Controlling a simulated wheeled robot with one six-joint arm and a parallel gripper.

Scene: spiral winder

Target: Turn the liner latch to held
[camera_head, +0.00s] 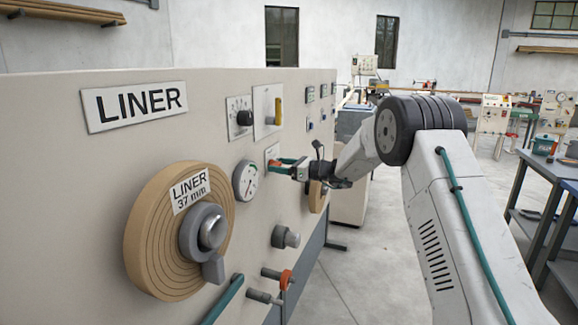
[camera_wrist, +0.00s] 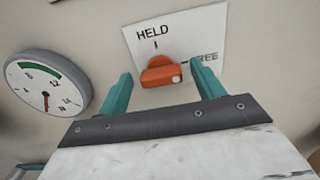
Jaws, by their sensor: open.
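The liner latch is an orange knob (camera_wrist: 161,72) on a white plate (camera_wrist: 178,38) marked HELD at the top and FREE at the right. The knob lies roughly crosswise, its white dot at the right end on the FREE side. My gripper (camera_wrist: 161,75) is open, with one teal finger on each side of the knob; I cannot tell whether either finger touches it. The right finger covers part of the word FREE. In the head view my gripper (camera_head: 283,163) is at the panel, at the small latch plate (camera_head: 272,152).
A dial gauge (camera_head: 247,181) sits just left of the latch, and it also shows in the wrist view (camera_wrist: 48,83). A large LINER roll (camera_head: 145,245) stands out from the panel (camera_head: 60,170) at left. A grey knob (camera_head: 285,237) and pegs (camera_head: 265,296) project below. Switches sit above.

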